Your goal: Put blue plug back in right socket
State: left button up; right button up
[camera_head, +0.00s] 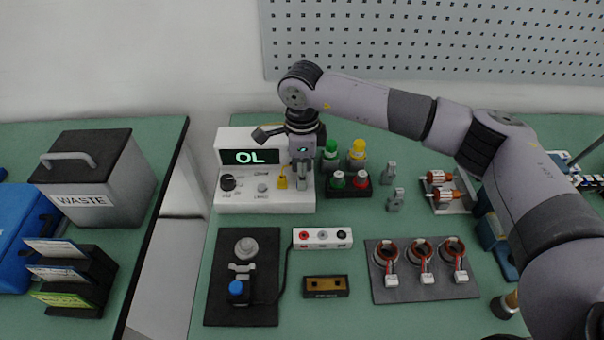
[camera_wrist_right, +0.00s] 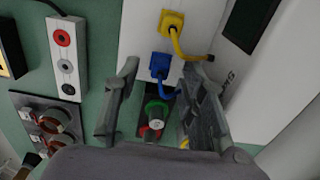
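The white meter (camera_head: 240,200) with a lit "OL" display stands at the back of the bench. The blue plug (camera_wrist_right: 160,65) sits at the meter's face in the right wrist view, with its short blue lead bending away; I cannot tell how deep it is seated. The yellow plug (camera_wrist_right: 172,22) is beside it and also shows in the head view (camera_head: 283,181). My right gripper (camera_head: 301,184) is at the meter's right part and hides the blue plug in the head view. Its fingers (camera_wrist_right: 160,78) are apart, on either side of the blue plug, seemingly not touching it. My left gripper is out of view.
Green and red terminals on a black block (camera_head: 349,190) stand just right of the meter. A white strip with coloured jacks (camera_head: 322,238), a brass-coloured block (camera_head: 325,287), a black fixture plate (camera_head: 255,312) and a coil plate (camera_head: 440,291) lie nearer.

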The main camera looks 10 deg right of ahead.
notch_tip(320, 180, up, 11)
jog(key=shift+f, duration=0.15)
dwell(0.9)
